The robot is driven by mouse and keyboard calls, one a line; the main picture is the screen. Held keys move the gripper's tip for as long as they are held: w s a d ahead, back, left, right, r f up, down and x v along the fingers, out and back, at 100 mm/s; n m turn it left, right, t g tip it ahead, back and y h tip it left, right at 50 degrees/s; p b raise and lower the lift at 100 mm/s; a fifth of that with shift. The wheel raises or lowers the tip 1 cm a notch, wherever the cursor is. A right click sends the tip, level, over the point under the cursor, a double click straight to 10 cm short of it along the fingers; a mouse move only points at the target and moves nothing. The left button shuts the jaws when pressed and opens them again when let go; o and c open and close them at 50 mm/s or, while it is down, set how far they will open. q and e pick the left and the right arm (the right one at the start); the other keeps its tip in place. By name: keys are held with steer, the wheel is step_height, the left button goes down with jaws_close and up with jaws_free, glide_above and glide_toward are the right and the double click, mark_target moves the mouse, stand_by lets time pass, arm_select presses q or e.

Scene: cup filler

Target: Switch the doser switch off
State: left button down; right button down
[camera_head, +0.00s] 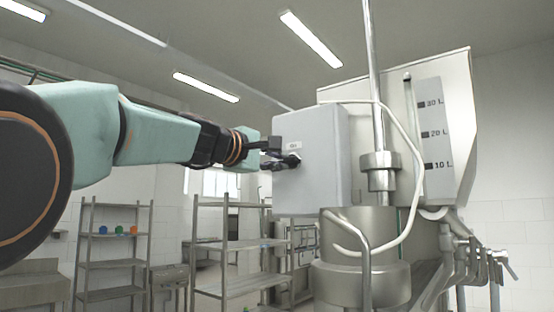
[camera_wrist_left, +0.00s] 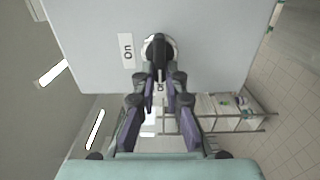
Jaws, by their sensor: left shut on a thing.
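The doser switch (camera_wrist_left: 158,42) is a round knob with a pale rim and a dark handle on the front of a grey box (camera_head: 312,190). A white label reading "On" (camera_wrist_left: 127,48) is beside it. My left gripper (camera_head: 283,156) reaches the box from the left. In the left wrist view its fingers (camera_wrist_left: 160,82) close on the dark handle of the switch. Part of another label shows between the fingers. The fingers hide part of the handle. My right gripper is in neither view.
A steel cylinder (camera_head: 361,285) and a vertical rod (camera_head: 374,80) stand right of the box, with a white hose (camera_head: 415,150) looping past. A hopper with a litre scale (camera_head: 434,120) is behind. Metal shelves (camera_head: 240,285) stand at the back left.

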arm_select(q)
steer(key=shift+r, duration=0.1)
stand_by(0.3)
steer(key=c, duration=1.4)
jaws_free()
steer(key=shift+a, duration=0.1)
steer(key=v, duration=0.7)
steer(key=shift+s, duration=0.15)
steer(key=shift+a, duration=0.1)
steer(key=shift+s, duration=0.1)
